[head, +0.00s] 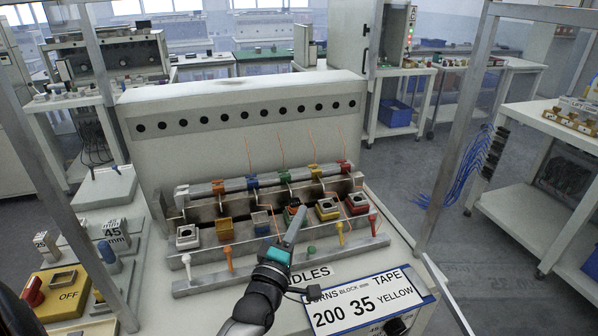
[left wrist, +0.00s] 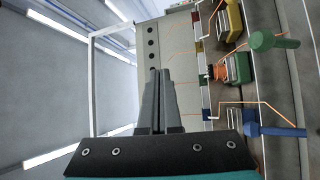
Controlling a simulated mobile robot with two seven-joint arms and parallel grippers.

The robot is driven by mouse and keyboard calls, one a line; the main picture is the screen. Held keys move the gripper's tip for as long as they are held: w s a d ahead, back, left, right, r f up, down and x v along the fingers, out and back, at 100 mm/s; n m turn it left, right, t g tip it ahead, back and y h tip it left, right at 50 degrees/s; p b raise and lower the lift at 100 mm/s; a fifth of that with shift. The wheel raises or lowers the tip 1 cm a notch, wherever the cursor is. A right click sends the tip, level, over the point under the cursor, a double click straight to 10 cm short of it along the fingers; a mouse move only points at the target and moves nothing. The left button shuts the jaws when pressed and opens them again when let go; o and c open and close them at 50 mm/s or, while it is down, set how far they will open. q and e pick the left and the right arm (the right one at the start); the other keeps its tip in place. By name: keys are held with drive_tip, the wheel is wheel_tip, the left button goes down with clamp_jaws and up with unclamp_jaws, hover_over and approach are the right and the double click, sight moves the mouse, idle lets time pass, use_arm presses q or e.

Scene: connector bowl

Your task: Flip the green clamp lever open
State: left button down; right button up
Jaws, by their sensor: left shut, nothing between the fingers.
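The green clamp lever (head: 311,250) is in the front row of coloured levers on the metal fixture (head: 200,283), just right of my left gripper. In the left wrist view, the green lever (left wrist: 262,40) shows a rounded head and lies to the right of the fingers, apart from them. My left gripper (head: 301,209) is shut and empty, its fingers reaching over the fixture near the green block. In the left wrist view, the fingers of my left gripper (left wrist: 160,72) are pressed together. My right gripper is not in view.
The yellow lever (head: 340,229) and red lever (head: 372,221) stand to the right, the orange lever (head: 228,256) to the left. A blue lever (left wrist: 272,130) is beside the green one. Thin orange wires rise behind. A label plate (head: 365,302) lies in front.

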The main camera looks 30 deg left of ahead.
use_arm(q)
wheel_tip(320, 180, up, 10)
drive_tip(key=p, duration=0.3)
drive_tip(key=shift+f, duration=0.15)
